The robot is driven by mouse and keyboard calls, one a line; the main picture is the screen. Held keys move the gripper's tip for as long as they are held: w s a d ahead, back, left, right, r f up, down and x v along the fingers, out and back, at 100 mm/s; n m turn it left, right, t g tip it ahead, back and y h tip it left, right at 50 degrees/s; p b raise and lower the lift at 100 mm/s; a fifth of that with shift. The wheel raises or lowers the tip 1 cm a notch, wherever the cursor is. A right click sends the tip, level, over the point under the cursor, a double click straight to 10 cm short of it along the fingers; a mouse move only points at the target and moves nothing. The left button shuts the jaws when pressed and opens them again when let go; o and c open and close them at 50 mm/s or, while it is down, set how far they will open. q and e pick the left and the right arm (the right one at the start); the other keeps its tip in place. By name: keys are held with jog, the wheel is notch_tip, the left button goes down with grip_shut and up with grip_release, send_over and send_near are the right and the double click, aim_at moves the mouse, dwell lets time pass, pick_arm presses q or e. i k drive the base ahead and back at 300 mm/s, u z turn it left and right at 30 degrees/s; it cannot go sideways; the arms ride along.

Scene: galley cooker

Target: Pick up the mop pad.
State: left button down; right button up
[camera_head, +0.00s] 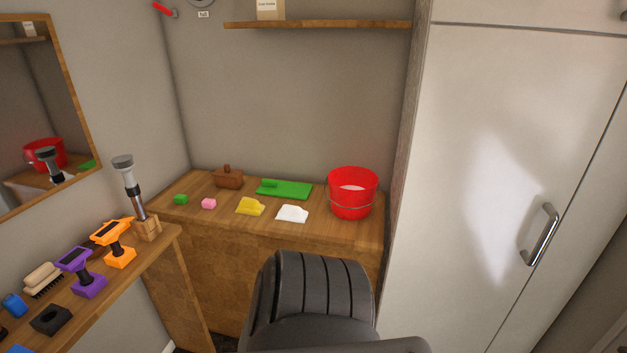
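A flat green pad (285,190) with a raised strip on its far left part lies on the wooden counter (330,233) against the back wall. It looks like the mop pad. It lies to the left of a red bucket (352,195) and behind a folded yellow cloth (250,207) and a folded white cloth (292,214). Nothing covers it. Neither of my grippers is in view.
A black padded chair (310,290) stands in front of the counter. A brown block with a knob (228,178), a green sponge (181,199) and a pink sponge (209,204) share the counter. Orange (114,243) and purple tools (80,270) stand on the left shelf. A white cabinet (480,150) bounds the right.

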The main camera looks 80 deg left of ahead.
aim_at(291, 213)
jog(key=u, duration=2)
jog(key=k, duration=0.05)
jog(key=u, duration=0.9)
